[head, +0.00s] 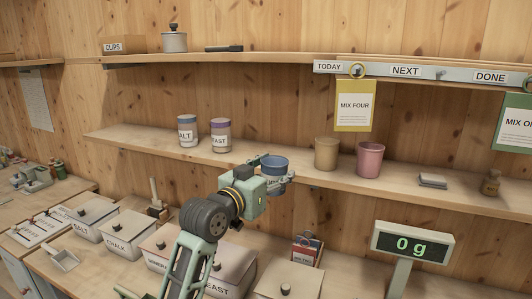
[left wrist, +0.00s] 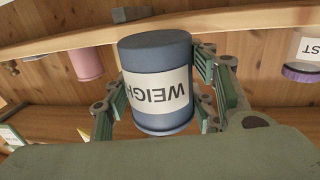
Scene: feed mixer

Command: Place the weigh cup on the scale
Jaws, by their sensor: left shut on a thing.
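The weigh cup (head: 273,166) is blue with a white label. My left gripper (head: 275,174) is shut on it, at the front edge of the middle shelf in the head view. In the left wrist view the weigh cup (left wrist: 156,62) sits between the green fingers, and its label reads upside down. I cannot tell whether its bottom touches the shelf. The scale's display (head: 411,243) reads 0 g at the lower right of the head view. The scale's pan does not show. My right gripper is not in view.
The middle shelf (head: 330,180) holds a tan cup (head: 327,154), a pink cup (head: 369,160), and salt (head: 187,131) and yeast (head: 221,135) jars. Labelled bins (head: 127,236) and a small red box (head: 307,249) stand on the bench below.

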